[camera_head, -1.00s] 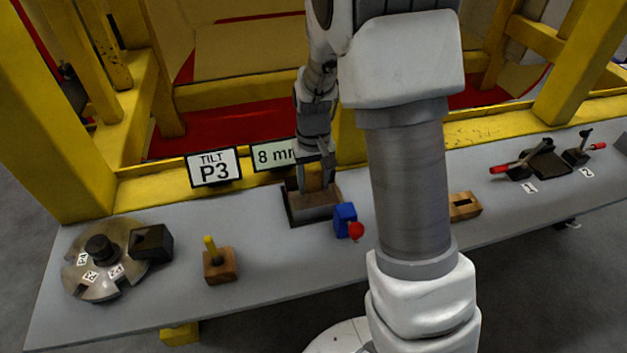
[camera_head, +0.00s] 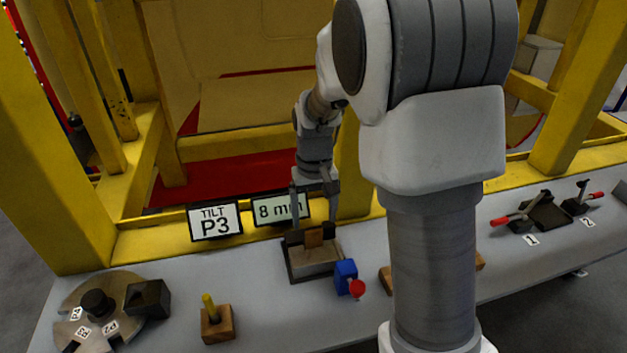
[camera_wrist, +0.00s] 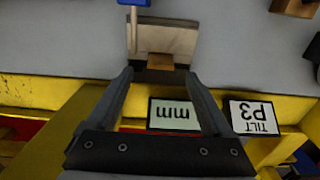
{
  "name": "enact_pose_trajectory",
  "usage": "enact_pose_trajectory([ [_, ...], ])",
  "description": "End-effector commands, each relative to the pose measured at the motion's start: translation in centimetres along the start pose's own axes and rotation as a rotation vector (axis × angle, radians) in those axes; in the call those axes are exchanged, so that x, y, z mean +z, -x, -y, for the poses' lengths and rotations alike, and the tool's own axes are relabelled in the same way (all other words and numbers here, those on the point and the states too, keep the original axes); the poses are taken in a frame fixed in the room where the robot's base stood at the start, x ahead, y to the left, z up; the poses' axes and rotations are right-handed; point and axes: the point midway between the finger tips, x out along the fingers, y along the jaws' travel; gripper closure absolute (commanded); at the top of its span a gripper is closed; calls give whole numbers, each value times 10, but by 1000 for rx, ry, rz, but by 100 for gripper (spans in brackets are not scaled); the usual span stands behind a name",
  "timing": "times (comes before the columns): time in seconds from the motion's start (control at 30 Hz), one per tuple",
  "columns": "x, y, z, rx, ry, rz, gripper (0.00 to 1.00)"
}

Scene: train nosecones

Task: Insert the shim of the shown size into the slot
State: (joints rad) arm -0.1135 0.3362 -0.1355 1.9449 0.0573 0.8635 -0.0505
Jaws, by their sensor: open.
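The "8 mm" sign (camera_head: 281,208) stands at the back of the bench; the wrist view shows its "mm" part (camera_wrist: 173,113) upside down. In front of it is a dark-framed fixture with a pale block (camera_head: 318,268), also in the wrist view (camera_wrist: 163,36). A brown shim (camera_head: 314,239) stands upright at the fixture's back edge, its top showing in the wrist view (camera_wrist: 160,61). How deep it sits is hidden. My gripper (camera_head: 314,226) is open above the fixture, its fingers (camera_wrist: 158,72) spread either side of the shim, apart from it.
A blue block with a red knob (camera_head: 346,276) adjoins the fixture's right side. The "TILT P3" sign (camera_head: 215,221) stands left. A notched disc (camera_head: 75,310), a black block and a wooden block with a yellow peg (camera_head: 217,324) are further left. Red-handled levers (camera_head: 515,219) are far right.

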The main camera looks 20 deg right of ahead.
Motion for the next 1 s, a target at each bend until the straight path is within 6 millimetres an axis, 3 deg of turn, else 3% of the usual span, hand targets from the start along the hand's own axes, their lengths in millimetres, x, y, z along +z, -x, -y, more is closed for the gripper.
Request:
enact_pose_trajectory([
  [0.03,-1,15,1,-1,1,-6,15],
  [0.2,-1,56,1,-1,2,-5,15],
  [0.4,0,88,2,-1,2,-2,15],
  [0.6,0,101,2,-1,2,0,15],
  [1.0,0,101,2,-1,3,1,15],
])
